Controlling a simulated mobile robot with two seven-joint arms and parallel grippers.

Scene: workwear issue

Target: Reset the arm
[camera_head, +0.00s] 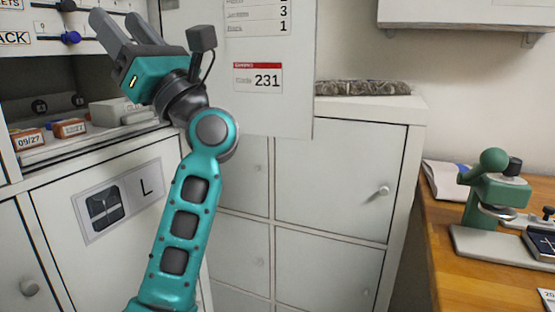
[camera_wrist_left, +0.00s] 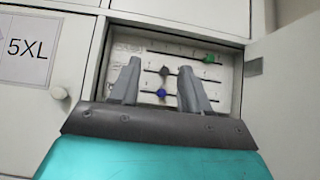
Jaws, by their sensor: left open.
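My left gripper (camera_head: 118,20) is raised at the upper left in the head view, in front of the cabinet. Its two grey fingers are apart with nothing between them. In the left wrist view, the open gripper (camera_wrist_left: 158,62) points at a recessed panel (camera_wrist_left: 222,85) with several horizontal slots and green (camera_wrist_left: 209,59), dark (camera_wrist_left: 164,71) and blue (camera_wrist_left: 161,93) knobs. Whether the fingers touch anything there cannot be told. My teal left arm rises from the bottom of the head view. My right gripper is not in view.
An open shelf (camera_head: 92,151) at left holds small boxes (camera_head: 70,128). Closed lockers (camera_head: 335,180) fill the middle. A wooden bench (camera_head: 447,215) at right carries a green press (camera_head: 485,195).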

